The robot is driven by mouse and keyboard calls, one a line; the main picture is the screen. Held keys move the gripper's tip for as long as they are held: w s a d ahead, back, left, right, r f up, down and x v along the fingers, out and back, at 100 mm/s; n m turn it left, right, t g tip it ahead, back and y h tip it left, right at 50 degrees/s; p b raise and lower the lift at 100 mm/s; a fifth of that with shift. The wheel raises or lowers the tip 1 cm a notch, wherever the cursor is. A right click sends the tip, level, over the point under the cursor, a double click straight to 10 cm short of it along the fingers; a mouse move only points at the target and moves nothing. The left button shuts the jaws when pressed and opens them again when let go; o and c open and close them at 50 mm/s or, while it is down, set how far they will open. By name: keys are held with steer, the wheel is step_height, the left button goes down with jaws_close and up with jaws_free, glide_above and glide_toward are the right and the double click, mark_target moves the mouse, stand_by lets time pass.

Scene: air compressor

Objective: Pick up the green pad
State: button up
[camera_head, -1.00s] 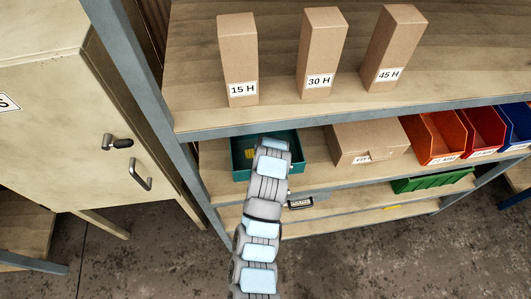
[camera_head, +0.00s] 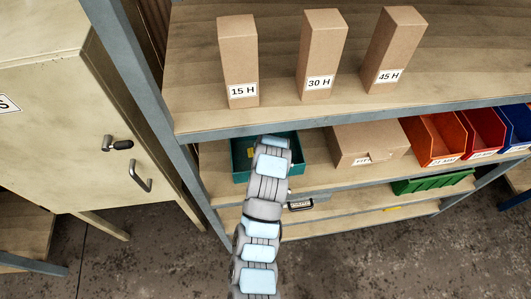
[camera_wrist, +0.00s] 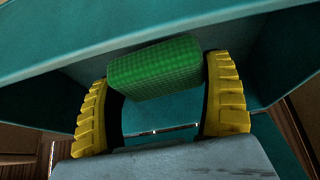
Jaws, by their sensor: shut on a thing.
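The green pad (camera_wrist: 155,68) is a small block with a woven-looking surface. In the wrist view it lies between the two yellow ridged fingers of my gripper (camera_wrist: 163,95), which is shut on it. The teal bin's wall (camera_wrist: 60,38) rises around and behind the pad. In the head view the teal bin (camera_head: 240,160) sits on the middle shelf, and my arm reaches into it. The pad and the fingertips are hidden there behind my arm. I cannot tell whether the pad touches the bin floor.
A cardboard box (camera_head: 367,145) stands right of the teal bin, then orange (camera_head: 432,142), red and blue bins. The upper shelf (camera_head: 280,65) is close above, with three tall boxes. A grey shelf post (camera_head: 150,105) stands left. A green bin (camera_head: 430,183) is lower right.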

steer(key=s+d+r+p, duration=0.1)
steer(key=s+r+p, duration=0.5)
steer(key=s+r, duration=0.5)
steer(key=shift+s+d, duration=0.15)
steer(key=shift+s, duration=1.3)
steer(key=o, duration=0.3)
steer(key=c, duration=0.4)
